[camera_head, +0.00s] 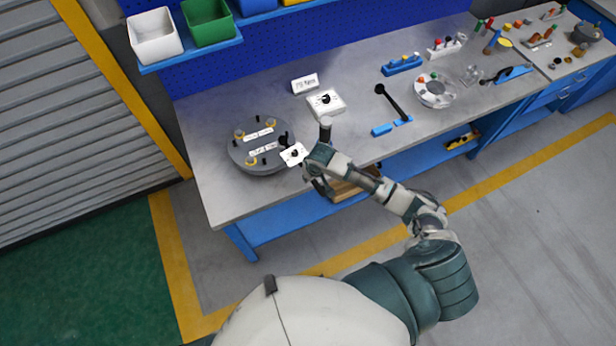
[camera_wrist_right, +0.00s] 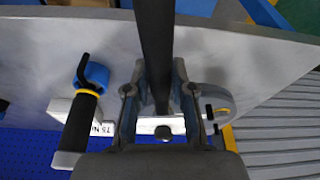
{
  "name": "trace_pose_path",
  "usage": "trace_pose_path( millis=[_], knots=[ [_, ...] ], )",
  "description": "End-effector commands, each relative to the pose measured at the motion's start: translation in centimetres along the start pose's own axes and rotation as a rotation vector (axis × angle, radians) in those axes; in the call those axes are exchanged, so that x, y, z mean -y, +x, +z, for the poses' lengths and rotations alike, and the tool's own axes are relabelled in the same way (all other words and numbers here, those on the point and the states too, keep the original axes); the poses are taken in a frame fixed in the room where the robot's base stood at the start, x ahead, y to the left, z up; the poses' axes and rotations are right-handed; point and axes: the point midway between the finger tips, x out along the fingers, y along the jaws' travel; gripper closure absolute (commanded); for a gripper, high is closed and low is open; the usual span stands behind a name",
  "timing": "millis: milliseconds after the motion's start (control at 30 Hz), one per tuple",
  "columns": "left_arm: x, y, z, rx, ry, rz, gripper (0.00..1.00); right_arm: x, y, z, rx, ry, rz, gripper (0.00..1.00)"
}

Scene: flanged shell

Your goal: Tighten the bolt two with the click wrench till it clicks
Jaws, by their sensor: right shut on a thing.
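The flanged shell (camera_head: 233,152), a round grey disc with labels, lies on the bench's left part. Bolts with yellow collars, such as the one at its left (camera_head: 240,133), stand around its top; their numbers are too small to read. My right gripper (camera_head: 313,166) is just right of the shell, over the bench's front edge. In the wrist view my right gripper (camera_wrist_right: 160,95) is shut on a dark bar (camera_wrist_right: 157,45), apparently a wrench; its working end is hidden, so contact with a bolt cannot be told. My left gripper is out of view.
A black-handled tool (camera_head: 392,100) and a round tray (camera_head: 435,92) are to the right. Bench behind the shell is clear.

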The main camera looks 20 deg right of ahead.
Motion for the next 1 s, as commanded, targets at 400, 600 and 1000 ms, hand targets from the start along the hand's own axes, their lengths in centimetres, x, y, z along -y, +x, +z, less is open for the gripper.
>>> trace_pose_path(
  millis=[400, 600, 1000],
  knots=[
    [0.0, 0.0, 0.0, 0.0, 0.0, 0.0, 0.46, -0.5, 0.1, 0.2, 0.006, -0.015, -0.002, 1.0],
    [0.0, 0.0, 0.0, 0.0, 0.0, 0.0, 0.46, -0.5, -0.2, 0.1, 0.006, -0.015, -0.002, 1.0],
    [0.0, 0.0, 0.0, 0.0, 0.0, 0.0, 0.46, -0.4, -2.8, -0.7, -0.002, -0.016, -0.003, 1.0]
  ],
)
